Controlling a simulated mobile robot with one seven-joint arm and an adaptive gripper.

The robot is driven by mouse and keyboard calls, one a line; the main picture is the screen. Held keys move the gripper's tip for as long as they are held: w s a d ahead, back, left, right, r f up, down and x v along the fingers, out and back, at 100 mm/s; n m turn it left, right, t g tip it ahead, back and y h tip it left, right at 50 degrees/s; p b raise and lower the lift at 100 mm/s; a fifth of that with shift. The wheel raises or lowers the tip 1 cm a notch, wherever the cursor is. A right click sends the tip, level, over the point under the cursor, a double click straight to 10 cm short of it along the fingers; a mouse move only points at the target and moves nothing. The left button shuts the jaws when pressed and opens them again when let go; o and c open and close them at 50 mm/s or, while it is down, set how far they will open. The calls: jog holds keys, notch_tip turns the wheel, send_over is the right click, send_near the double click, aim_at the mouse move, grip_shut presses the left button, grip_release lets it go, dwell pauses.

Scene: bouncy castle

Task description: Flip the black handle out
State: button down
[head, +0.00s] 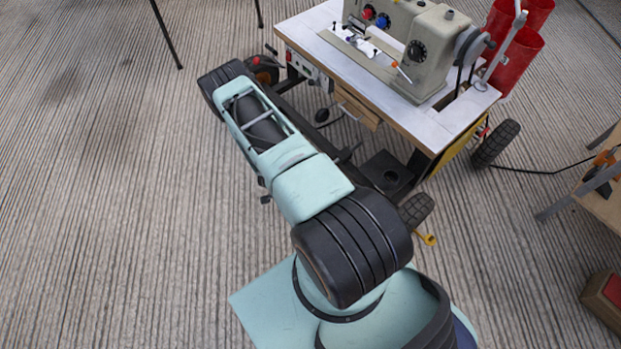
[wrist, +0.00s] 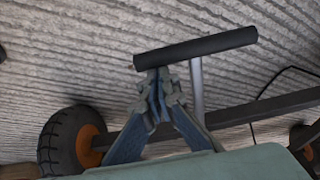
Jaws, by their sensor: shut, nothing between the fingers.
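The black handle (wrist: 205,47) is a dark round bar in the upper middle of the wrist view. It joins a grey metal post (wrist: 197,85) that runs down from it. My gripper (wrist: 158,88) is shut and empty, with its fingertips just below the handle's left part in the picture. I cannot tell whether the fingertips touch the bar. In the head view, my arm reaches to the left side of the sewing-machine cart and hides my gripper; I cannot make out the handle there.
The cart's white tabletop (head: 318,22) carries a sewing machine (head: 420,45). A black wheel with an orange hub (wrist: 72,140) is left of my gripper. A dark frame bar (wrist: 262,112) lies to the right. The ribbed floor (head: 100,200) left of the cart is mostly clear.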

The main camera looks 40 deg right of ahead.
jog(key=a+b, duration=0.1)
jog(key=a, duration=0.6)
jog(key=shift+s+a, duration=0.4)
notch_tip(320, 180, up, 10)
jog(key=p, duration=0.2)
jog(key=shift+d, duration=0.45)
jog(key=shift+r, duration=0.1)
